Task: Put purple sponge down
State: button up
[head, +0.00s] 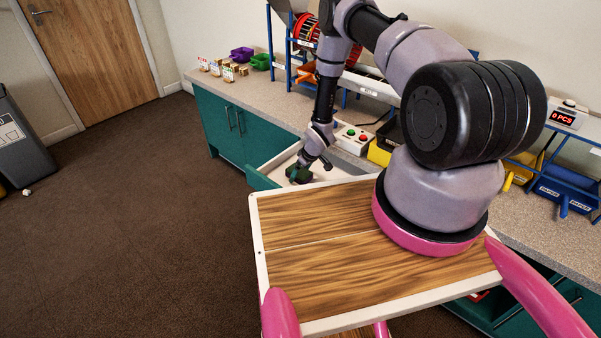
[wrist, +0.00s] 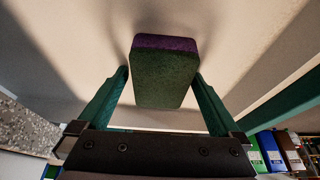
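The purple sponge (wrist: 164,76) has a purple face and a dark green side. It lies between the two green fingers of my gripper (wrist: 162,76), whose tips sit close against its left and right sides. My gripper is shut on it. In the head view my gripper (head: 300,170) points down into the open drawer (head: 262,180), and the sponge (head: 296,178) shows small and dark at the fingertips. Pale drawer floor (wrist: 60,40) lies behind the sponge in the wrist view. I cannot tell whether the sponge touches that floor.
The teal drawer front edges the open drawer on the left.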

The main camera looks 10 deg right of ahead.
jog(key=s+d+r+m+t+h, duration=0.1)
jog(key=d+r+m, duration=0.25)
jog(key=r, duration=2.05)
jog(key=s+d+r+m+t+h, duration=0.15)
jog(key=d+r, duration=0.35)
jog(key=r, duration=1.9)
jog(key=s+r+m, duration=0.3)
jog(key=s+r, duration=0.8)
jog(key=r, duration=0.4)
jog(key=s+a+r+m+y, duration=0.1)
jog(key=s+r, duration=0.2)
jog(key=s, duration=0.5)
jog(key=s+a+r+m+y, duration=0.1)
jog(key=s+r, duration=0.3)
jog(key=s, duration=0.4)
jog(key=shift+a+r+m+t, duration=0.2)
jog(key=shift+a+m+t, duration=0.25)
jog(key=shift+a+m, duration=0.25)
